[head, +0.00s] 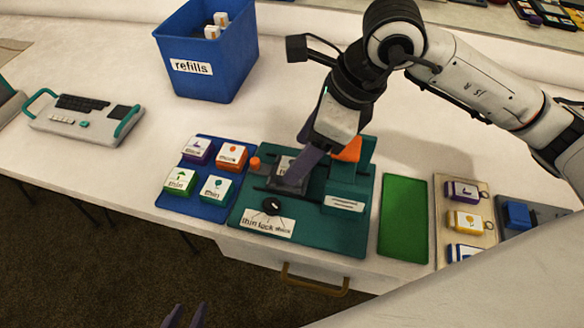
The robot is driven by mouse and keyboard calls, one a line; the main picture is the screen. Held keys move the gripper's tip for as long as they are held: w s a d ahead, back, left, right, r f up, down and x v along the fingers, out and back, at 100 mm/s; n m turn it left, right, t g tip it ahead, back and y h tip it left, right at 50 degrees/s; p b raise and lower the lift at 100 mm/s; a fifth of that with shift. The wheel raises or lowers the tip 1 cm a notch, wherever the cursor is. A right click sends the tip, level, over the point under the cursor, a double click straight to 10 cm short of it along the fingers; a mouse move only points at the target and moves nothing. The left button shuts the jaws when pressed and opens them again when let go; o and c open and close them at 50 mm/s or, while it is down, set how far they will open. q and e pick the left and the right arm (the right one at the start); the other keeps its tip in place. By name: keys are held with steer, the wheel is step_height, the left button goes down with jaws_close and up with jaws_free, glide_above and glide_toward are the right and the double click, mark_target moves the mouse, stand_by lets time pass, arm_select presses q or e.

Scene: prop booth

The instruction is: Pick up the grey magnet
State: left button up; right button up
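A dark grey block with a pale label, which looks like the grey magnet (284,166), sits on a teal machine (335,227) with a dial and an orange knob.
A blue tray (207,211) with several coloured labelled tiles is left of the machine. A green mat (404,220) and a beige tray (480,194) of tagged pieces are right. A blue refills bin (213,79) and a grey keyboard device (88,120) stand farther back. Table is clear between.

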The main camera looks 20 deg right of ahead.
steer(key=x, duration=0.3)
steer(key=shift+f, duration=0.3)
steer(key=c, duration=1.2)
steer(key=shift+r, duration=0.1)
steer(key=shift+c, duration=0.3)
steer(key=shift+r, duration=0.1)
